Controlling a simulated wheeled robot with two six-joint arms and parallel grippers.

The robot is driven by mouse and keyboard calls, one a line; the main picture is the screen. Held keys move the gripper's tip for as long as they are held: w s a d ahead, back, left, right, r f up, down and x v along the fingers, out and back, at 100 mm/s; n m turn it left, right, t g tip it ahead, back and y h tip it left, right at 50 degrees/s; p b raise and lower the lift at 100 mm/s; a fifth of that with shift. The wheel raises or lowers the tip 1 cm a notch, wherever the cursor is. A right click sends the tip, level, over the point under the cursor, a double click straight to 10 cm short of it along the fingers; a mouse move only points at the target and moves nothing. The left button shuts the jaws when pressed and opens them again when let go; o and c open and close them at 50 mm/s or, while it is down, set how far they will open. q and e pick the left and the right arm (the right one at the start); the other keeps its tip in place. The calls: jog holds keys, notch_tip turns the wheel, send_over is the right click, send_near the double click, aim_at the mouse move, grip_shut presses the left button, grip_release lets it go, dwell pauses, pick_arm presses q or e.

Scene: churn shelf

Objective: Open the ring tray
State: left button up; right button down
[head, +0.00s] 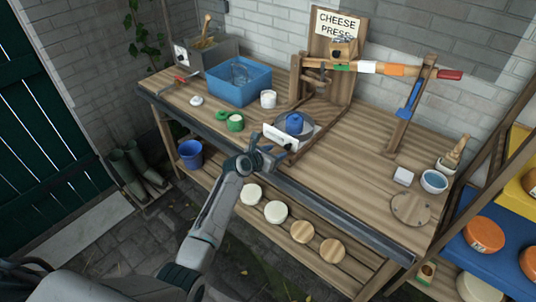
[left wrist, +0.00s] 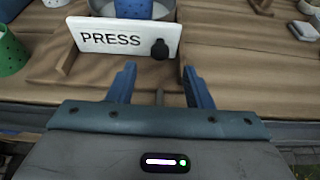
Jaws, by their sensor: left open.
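The tray at the press has a white front plate (head: 281,137) marked PRESS, which also shows in the left wrist view (left wrist: 110,38), with a dark knob (left wrist: 159,49) near its right end. Behind the plate are a round metal dish (left wrist: 100,7) and a blue perforated mould (head: 294,123). My left gripper (head: 264,152) is at the bench's front edge, just short of the plate. Its blue fingers (left wrist: 159,78) are open and empty, one to each side of the knob in the picture, apart from it. My right gripper does not show.
The wooden press (head: 340,30) stands behind, with a long lever (head: 390,69). A blue basin (head: 239,81) and green pot (head: 235,122) are to the left. A white block (head: 403,176) and bowl (head: 434,181) are right. The bench's middle right is clear.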

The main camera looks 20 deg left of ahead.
pick_arm(q)
jog(key=shift+v, duration=2.1)
jog(key=s+a+f+m+g+y+b, duration=0.15)
jog(key=s+f+m, duration=0.5)
jog(key=f, duration=0.85)
jog(key=s+a+f+m+g+y+b, duration=0.1)
jog(key=s+a+f+m+g+y, duration=0.2)
jog(key=s+f, duration=0.9)
jog(key=s+a+f+m+g+b, duration=0.25)
jog(key=s+f+m, duration=0.75)
jog(key=s+f, duration=0.75)
jog(key=s+a+f+m+g, duration=0.1)
jog(key=s+f+m, duration=0.3)
jog(key=s, duration=0.5)
jog(key=s+f+m+g+y+b, duration=0.1)
jog(key=s+f+m, duration=0.3)
jog(key=s, duration=0.5)
jog(key=s+a+f+m+g, duration=0.1)
jog(key=s+f+m, duration=0.3)
jog(key=s, duration=0.6)
jog(key=shift+a+f+g+b, duration=0.3)
jog(key=shift+a+f+g, duration=0.1)
jog(key=shift+g, duration=0.3)
jog(key=shift+w+m, duration=0.1)
jog(key=shift+m, duration=0.15)
